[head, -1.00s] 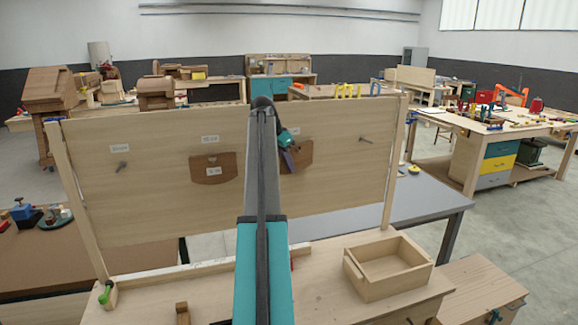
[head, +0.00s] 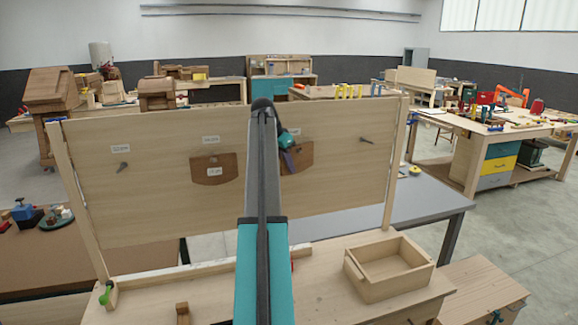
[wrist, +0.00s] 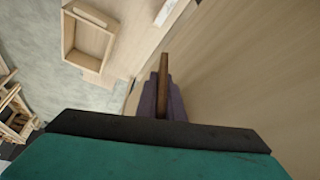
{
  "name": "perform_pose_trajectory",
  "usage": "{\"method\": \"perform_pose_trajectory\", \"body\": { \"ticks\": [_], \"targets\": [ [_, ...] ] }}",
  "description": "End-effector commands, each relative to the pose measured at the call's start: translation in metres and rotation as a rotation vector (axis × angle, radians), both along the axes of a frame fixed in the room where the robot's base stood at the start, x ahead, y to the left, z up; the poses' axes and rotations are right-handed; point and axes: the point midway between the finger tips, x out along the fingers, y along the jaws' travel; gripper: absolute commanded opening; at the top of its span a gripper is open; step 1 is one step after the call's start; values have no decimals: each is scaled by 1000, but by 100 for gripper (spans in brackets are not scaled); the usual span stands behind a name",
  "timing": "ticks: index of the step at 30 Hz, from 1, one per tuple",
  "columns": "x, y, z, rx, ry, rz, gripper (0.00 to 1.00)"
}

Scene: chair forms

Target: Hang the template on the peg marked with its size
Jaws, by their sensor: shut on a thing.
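My gripper (head: 290,160) is shut on a brown template (head: 300,157) in front of the upright pale board (head: 340,185). In the wrist view the template (wrist: 164,82) shows edge-on between the purple fingers. My arm hides part of it in the head view. A second brown template (head: 208,162) hangs on the board left of my arm, with a white label on it. A bare peg (head: 122,167) sticks out at the left under a label (head: 120,148). Another bare peg (head: 366,140) is at the right. A label (head: 210,139) sits above the hung template. The label writing is too small to read surely.
An open wooden box (head: 390,272) stands on the bench (head: 335,300) in front of the board at the right. A small wooden block (head: 182,312) is at the bench's front left. A grey table (head: 430,195) lies behind the board.

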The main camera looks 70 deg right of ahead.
Motion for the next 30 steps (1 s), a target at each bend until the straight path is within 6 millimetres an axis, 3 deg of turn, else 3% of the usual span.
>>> {"method": "perform_pose_trajectory", "body": {
  "ticks": [12,13,17,30],
  "targets": [
    [0,0,-1,0,0,0,0],
    [0,0,-1,0,0,0,9],
    [0,0,-1,0,0,0,30],
    [1,1,2,0,0,0,30]
  ]
}}
